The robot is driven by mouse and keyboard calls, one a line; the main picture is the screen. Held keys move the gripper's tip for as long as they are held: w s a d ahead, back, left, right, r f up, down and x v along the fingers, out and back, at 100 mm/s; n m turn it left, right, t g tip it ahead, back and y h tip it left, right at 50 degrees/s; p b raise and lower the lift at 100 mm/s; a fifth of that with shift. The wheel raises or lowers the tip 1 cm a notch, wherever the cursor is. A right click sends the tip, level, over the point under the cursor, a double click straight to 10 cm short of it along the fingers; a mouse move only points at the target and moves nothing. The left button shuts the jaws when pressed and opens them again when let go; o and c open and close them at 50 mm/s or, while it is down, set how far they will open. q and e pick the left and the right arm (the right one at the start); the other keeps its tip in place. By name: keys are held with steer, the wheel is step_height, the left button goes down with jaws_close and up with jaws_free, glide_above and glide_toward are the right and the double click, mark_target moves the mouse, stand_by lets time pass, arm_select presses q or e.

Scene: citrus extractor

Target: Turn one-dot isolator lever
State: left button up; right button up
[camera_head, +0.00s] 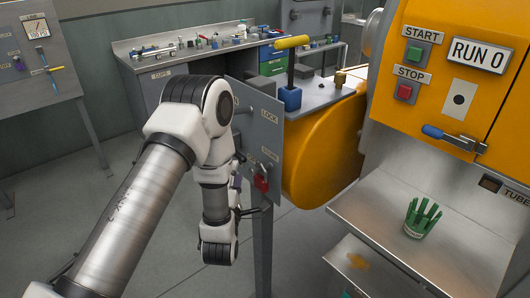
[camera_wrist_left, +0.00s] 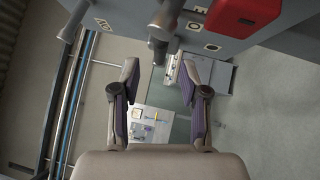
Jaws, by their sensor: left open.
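The grey isolator panel (camera_head: 268,125) stands on a post left of the orange machine, with a LOCK label and a red padlock (camera_head: 261,182). My left arm hides much of its face. My left gripper (camera_head: 243,211) is beside the panel's lower part. In the left wrist view its fingers (camera_wrist_left: 162,85) are apart with nothing between them. A grey lever-like part (camera_wrist_left: 165,20) lies just beyond the fingertips, and the red padlock (camera_wrist_left: 245,16) is to its right. A white plate with one black dot (camera_head: 459,99) is on the machine.
The orange machine (camera_head: 410,55) has START and STOP buttons and a blue-handled latch (camera_head: 446,134). A yellow-handled lever (camera_head: 291,43) rises behind the panel. A workbench (camera_head: 150,65) stands at the back.

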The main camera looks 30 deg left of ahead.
mark_target(238, 155)
arm_select(q)
steer(key=p+x, duration=0.2)
steer(key=x, duration=0.5)
steer(key=shift+s+a+r+p, duration=0.1)
steer(key=shift+r+p, duration=0.05)
steer(key=shift+p, duration=0.15)
steer(key=shift+w+a, duration=0.25)
steer(key=shift+w, duration=0.2)
jaws_close()
